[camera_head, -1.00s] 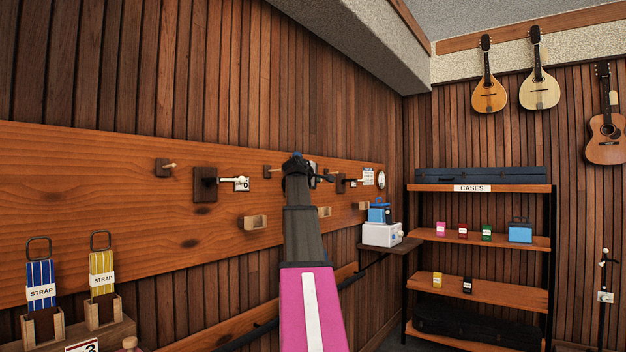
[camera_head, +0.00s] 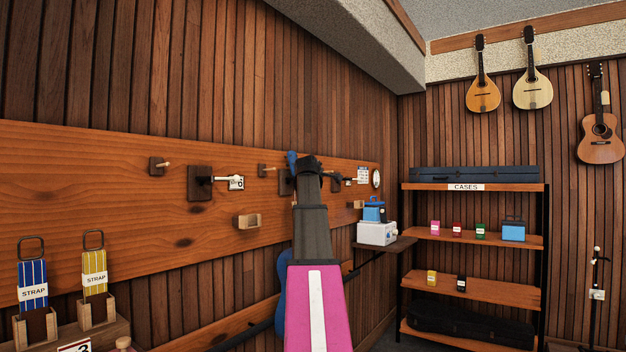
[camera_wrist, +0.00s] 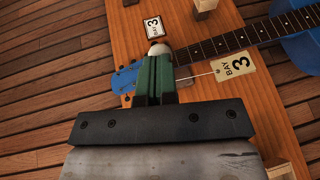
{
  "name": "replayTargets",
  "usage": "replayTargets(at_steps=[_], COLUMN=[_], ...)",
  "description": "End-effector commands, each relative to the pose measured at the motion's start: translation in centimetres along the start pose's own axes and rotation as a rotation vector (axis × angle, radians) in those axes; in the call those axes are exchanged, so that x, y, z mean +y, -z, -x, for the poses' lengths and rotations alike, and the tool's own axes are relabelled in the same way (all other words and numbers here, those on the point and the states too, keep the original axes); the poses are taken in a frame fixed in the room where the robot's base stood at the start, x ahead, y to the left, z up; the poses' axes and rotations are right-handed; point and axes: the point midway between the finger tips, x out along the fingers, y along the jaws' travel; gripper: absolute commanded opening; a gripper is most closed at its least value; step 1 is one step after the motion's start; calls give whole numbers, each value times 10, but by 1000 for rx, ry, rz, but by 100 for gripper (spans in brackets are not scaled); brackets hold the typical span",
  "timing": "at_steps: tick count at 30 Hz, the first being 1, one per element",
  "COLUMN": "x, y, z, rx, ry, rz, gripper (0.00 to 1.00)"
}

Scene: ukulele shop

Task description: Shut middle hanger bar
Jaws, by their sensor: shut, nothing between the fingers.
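The middle hanger (camera_head: 285,186) is a dark block on the orange wall board, mostly hidden behind my arm in the head view. A blue ukulele hangs there; its headstock (camera_head: 291,160) and body (camera_head: 281,300) show beside my arm. In the wrist view its neck (camera_wrist: 240,41) and headstock (camera_wrist: 124,79) pass behind my gripper (camera_wrist: 157,62). The green fingers are shut and empty. Their tips are at a pale rounded knob (camera_wrist: 157,48), which looks like the bar's end; I cannot tell whether they touch. The bar itself is mostly hidden.
Another hanger (camera_head: 201,183) with a pale bar is to the left. Wooden blocks (camera_head: 246,221) stick out below. A small shelf (camera_head: 386,246) with a white-and-blue box is right of my arm.

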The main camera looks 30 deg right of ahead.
Motion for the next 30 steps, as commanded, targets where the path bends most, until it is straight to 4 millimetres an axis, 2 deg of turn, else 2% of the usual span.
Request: replayTargets(at_steps=[4, 26, 30], x=[1, 6, 7], y=[-5, -23, -27], z=[-5, -28, -33], rx=[49, 45, 90], ry=[0, 0, 0], rz=[9, 9, 16], gripper=[0, 0, 0])
